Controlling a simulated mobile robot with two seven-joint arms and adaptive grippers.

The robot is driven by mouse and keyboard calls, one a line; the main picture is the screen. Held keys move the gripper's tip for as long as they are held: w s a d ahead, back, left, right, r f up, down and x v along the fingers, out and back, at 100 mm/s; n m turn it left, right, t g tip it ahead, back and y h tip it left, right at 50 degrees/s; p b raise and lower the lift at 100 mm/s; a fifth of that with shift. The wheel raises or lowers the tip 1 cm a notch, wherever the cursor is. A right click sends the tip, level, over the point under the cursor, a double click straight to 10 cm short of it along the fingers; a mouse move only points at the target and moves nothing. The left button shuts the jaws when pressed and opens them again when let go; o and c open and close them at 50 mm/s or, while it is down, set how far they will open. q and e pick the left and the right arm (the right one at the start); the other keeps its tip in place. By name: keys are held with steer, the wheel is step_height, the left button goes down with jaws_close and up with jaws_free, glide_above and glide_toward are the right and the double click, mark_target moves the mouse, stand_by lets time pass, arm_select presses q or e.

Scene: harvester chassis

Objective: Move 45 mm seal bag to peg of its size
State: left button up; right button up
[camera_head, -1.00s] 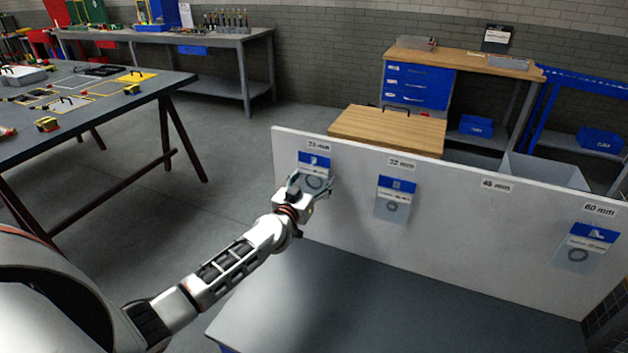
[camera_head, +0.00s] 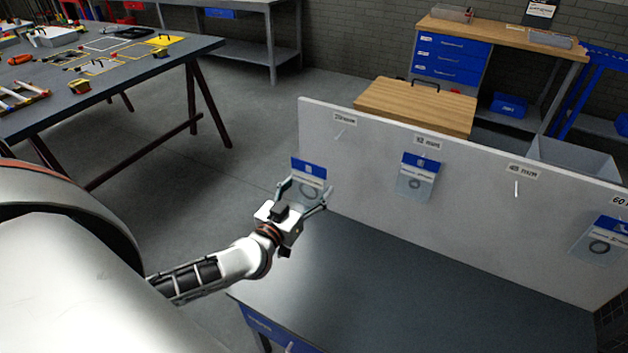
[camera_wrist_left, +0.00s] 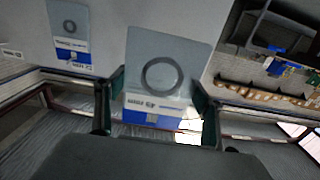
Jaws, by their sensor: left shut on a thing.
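My left gripper (camera_head: 305,189) is shut on a seal bag (camera_head: 309,169) with a blue header and a dark ring in its clear part. The bag is clear of the left end of the white panel. The leftmost peg (camera_head: 340,133) is also bare. My right gripper is not in view.
The white panel (camera_head: 460,220) also carries a bag on the 32 mm peg (camera_head: 417,178) and one on the 60 mm peg (camera_head: 601,240). The grey bench top (camera_head: 400,300) before it is clear. A dark table (camera_head: 150,65) stands at left.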

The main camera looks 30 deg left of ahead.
arm_select(q)
steer(key=s, duration=0.8)
steer(key=shift+d, duration=0.25)
stand_by(0.9)
stand_by(1.0)
